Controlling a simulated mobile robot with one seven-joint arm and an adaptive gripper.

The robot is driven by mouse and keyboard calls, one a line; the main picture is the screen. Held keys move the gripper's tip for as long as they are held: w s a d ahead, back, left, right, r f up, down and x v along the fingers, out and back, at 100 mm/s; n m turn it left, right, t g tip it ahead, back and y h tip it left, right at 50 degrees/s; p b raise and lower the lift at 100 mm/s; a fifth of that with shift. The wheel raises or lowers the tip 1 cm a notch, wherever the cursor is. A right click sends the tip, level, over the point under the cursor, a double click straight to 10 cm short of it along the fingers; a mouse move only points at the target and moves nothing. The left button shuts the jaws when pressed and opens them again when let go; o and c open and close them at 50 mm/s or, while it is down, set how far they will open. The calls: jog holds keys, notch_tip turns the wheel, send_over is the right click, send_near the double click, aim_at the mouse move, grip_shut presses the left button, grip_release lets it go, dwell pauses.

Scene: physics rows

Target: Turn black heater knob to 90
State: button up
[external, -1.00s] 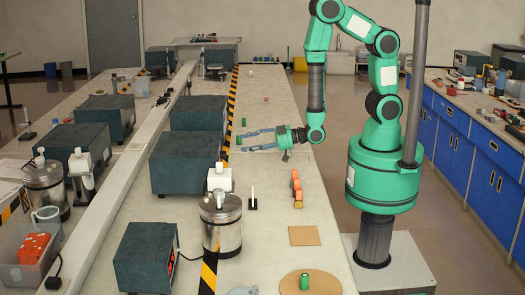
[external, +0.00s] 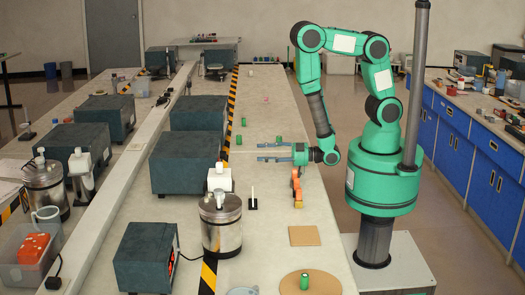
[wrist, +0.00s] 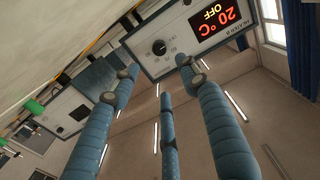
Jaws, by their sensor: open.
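In the wrist view, upside down, a light heater panel carries a round black knob (wrist: 158,47) with a scale around it. Its red display (wrist: 215,20) reads 20 °C OFF. In the external view, a dark heater box (external: 185,165) stands on the bench left of my gripper (external: 262,152); its panel side is hidden there. My gripper is open and empty, its fingers pointing left toward the boxes, with a gap between the fingertips and the box. The blue fingers (wrist: 165,85) also show in the wrist view, with the knob beyond them and not touched.
A second panel with a dark knob (wrist: 80,113) is at left in the wrist view. A steel pot (external: 221,225), an orange object (external: 297,190) and small green cylinders (external: 305,282) stand on the bench. Another heater box (external: 198,115) is farther back.

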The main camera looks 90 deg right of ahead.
aim_at(223, 155)
jog(key=shift+w, duration=0.15)
jog(key=w+b, duration=0.1)
jog(key=w, duration=1.2)
jog(key=shift+w+b, duration=0.25)
jog(key=shift+b, duration=0.1)
jog(key=shift+c, duration=0.3)
grip_shut()
